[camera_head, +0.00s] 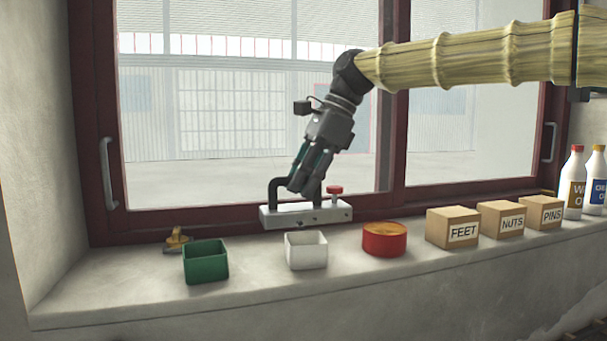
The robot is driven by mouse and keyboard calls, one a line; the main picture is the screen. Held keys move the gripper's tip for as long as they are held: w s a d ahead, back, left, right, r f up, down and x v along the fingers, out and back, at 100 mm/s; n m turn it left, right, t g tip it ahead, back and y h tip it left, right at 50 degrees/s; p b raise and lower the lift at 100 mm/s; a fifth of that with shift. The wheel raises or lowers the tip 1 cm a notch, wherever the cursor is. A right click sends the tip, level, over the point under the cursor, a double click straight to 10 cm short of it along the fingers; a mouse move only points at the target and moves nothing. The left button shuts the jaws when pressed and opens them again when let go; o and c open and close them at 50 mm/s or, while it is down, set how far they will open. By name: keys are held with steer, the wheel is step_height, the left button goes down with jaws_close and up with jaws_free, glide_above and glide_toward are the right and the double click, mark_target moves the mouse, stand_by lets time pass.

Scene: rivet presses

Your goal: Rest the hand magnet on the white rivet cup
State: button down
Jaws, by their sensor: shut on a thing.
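The hand magnet (306,216) is a pale grey bar with a dark arched handle and a red knob on its right end. My gripper (303,188) is shut on its handle from above. The bar is close to level and appears above and slightly behind the white rivet cup. The white rivet cup (306,252) is a square open box standing on the window sill. The bar's lower edge is close to the cup's back rim in the picture; I cannot tell whether they touch. The cup's floor is hidden.
A green cup (206,263) stands left, with a small yellow-and-dark object (176,240) behind it. A red tin (384,240) stands right of the white cup. Boxes labelled FEET (453,228), NUTS (501,219) and PINS (541,213) follow. White bottles (573,183) stand far right. The sill's front strip is bare.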

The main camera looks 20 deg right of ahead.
mark_target(303, 206)
steer(key=shift+f+b, duration=0.5)
steer(key=shift+f, duration=0.95)
jaws_free()
stand_by(0.6)
steer(key=shift+p+v, duration=1.7)
steer(key=shift+v, duration=2.75)
steer(key=shift+d, duration=0.1)
